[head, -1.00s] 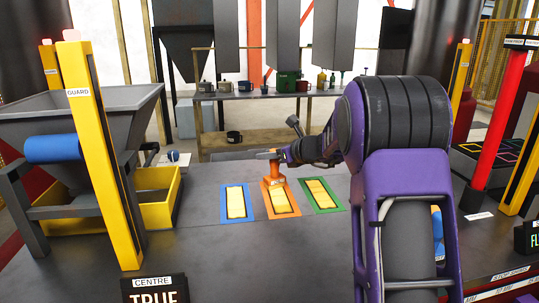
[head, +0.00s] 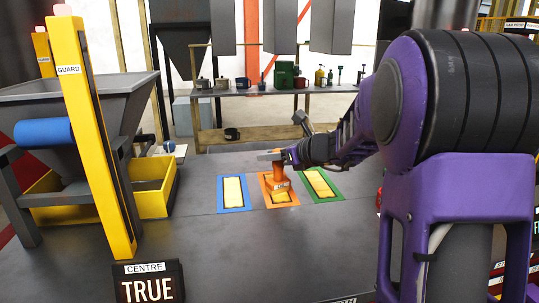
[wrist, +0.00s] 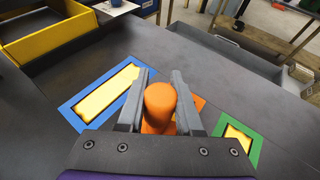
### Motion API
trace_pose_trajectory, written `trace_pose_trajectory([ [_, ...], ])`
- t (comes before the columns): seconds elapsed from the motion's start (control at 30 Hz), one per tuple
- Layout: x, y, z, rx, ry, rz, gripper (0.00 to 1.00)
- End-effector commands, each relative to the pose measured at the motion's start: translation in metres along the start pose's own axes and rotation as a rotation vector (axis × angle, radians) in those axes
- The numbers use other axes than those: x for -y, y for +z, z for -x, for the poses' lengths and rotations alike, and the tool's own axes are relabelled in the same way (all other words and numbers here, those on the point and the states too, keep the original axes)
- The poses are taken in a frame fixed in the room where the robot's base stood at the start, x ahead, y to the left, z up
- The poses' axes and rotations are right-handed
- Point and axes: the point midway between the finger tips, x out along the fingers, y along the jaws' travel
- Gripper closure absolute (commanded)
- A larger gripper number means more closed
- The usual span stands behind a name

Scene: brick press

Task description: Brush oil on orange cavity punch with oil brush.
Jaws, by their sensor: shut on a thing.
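My gripper (wrist: 160,82) is shut on the upright handle of the orange cavity punch (wrist: 159,105), with one finger on each side. In the head view the punch (head: 279,170) has a labelled base and stands over the far part of the orange-framed cavity (head: 283,205). I cannot tell whether its base touches the cavity's yellow fill. My gripper reaches it from the right. I cannot pick out the oil brush for certain; small upright items (head: 362,74) stand at the right end of the back bench.
A blue-framed cavity (head: 233,209) lies left of the orange one and a green-framed cavity (head: 321,200) right. A yellow guard post (head: 96,150) and a yellow bin (head: 152,205) stand left. The back bench (head: 230,92) holds mugs and bottles.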

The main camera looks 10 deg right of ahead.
Motion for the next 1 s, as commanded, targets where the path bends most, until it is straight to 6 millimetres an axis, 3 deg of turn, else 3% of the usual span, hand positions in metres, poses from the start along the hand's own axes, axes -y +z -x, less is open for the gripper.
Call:
trace_pose_trajectory([
  [0.5,-0.024,-0.018,0.031,-0.008,0.001,-0.003,1.00],
  [0.87,-0.007,-0.007,0.008,-0.007,0.002,-0.003,1.00],
  [1.0,-0.013,-0.011,0.015,-0.006,0.001,-0.003,1.00],
])
